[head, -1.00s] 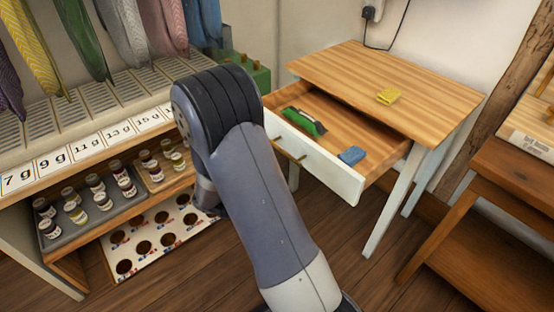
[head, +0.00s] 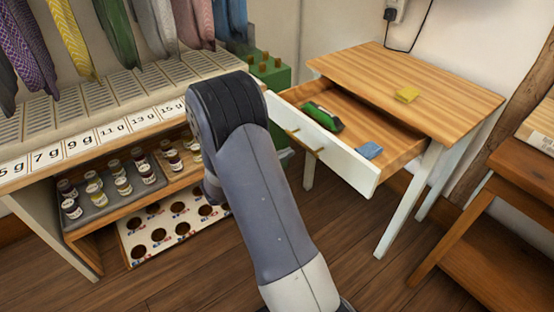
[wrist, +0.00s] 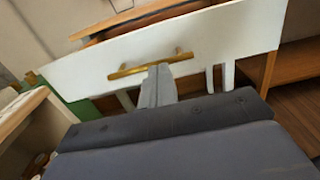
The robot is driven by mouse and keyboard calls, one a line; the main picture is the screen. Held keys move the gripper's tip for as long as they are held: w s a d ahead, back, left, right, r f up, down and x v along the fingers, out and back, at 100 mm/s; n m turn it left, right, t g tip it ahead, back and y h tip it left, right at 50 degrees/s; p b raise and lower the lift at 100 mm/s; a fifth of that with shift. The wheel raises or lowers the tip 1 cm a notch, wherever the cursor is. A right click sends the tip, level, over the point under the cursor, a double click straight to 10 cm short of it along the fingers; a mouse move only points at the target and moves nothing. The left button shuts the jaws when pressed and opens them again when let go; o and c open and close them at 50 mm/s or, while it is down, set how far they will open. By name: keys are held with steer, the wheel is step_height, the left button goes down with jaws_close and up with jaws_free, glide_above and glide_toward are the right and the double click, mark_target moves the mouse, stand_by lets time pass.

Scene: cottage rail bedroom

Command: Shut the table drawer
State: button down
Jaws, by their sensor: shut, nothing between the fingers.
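The table (head: 440,92) has a wooden top and white legs. Its drawer (head: 345,167) stands open, with a white front and a brass handle (head: 305,142). A green-and-black brush-like item (head: 322,116) and a blue folded cloth (head: 369,150) lie inside. In the wrist view the drawer front (wrist: 215,38) spans the picture, with its brass handle (wrist: 150,65) near the middle. My gripper (wrist: 158,72) is shut and empty, its tips at or just short of the handle; contact cannot be told. In the head view my arm hides the gripper.
A shelf unit with a tray of small jars (head: 115,190) and a board with holes (head: 170,232) stands at left. A brown wooden table (head: 500,205) stands at right. Bare floor lies before the drawer.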

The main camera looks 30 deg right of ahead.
mark_target(317, 138)
steer(key=d, duration=0.3)
steer(key=d+b, duration=0.1)
steer(key=d, duration=0.5)
steer(key=shift+w+d, duration=0.1)
steer(key=shift+w, duration=0.25)
steer(key=shift+d, duration=0.15)
